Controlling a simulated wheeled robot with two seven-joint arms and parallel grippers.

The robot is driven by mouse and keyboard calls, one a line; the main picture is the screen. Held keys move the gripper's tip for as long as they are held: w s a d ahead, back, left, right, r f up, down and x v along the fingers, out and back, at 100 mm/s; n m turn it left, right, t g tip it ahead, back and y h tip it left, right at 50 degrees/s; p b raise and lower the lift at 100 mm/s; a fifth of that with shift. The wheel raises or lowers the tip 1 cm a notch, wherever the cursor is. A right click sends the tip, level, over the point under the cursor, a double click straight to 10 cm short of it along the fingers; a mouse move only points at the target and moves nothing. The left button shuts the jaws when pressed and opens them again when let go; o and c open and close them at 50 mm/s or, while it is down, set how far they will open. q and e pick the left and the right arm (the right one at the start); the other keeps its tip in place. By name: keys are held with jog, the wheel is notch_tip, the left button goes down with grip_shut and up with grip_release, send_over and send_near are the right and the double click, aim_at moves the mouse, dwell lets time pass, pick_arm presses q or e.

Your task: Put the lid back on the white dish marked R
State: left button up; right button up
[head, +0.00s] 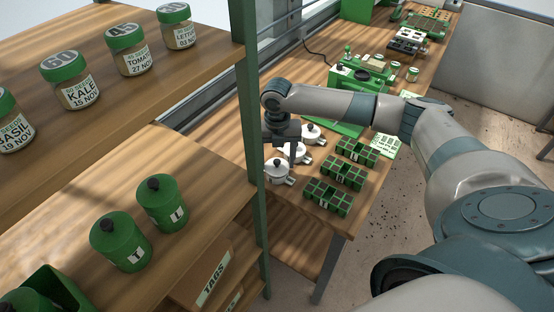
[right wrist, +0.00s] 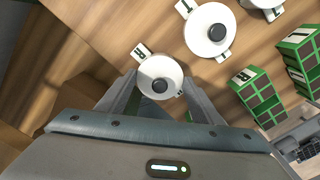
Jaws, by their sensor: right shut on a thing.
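The white dish (head: 280,178) stands at the near end of a row of white dishes on the bench. In the right wrist view, its white round lid (right wrist: 170,71) with a dark knob lies between my fingers, and tabs stick out from under it. My right gripper (head: 283,153) is shut on the lid, seen in the right wrist view (right wrist: 160,88). I cannot tell whether the lid touches the dish or hangs just above it. My left gripper is not in view.
Two more lidded white dishes, a middle one (head: 297,152) and a far one (head: 313,133), stand close by. Green cell trays (head: 328,197) sit to their right. A shelf post (head: 250,130) rises just left of the dishes. A green machine (head: 360,80) stands farther back.

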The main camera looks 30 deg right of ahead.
jog(key=shift+f+p, duration=0.15)
jog(key=shift+p, duration=0.95)
dwell(2.1)
jog(key=o, duration=1.6)
jog(key=shift+c, duration=0.2)
jog(key=shift+r+p, duration=3.4)
jog(key=shift+r, duration=0.1)
grip_shut()
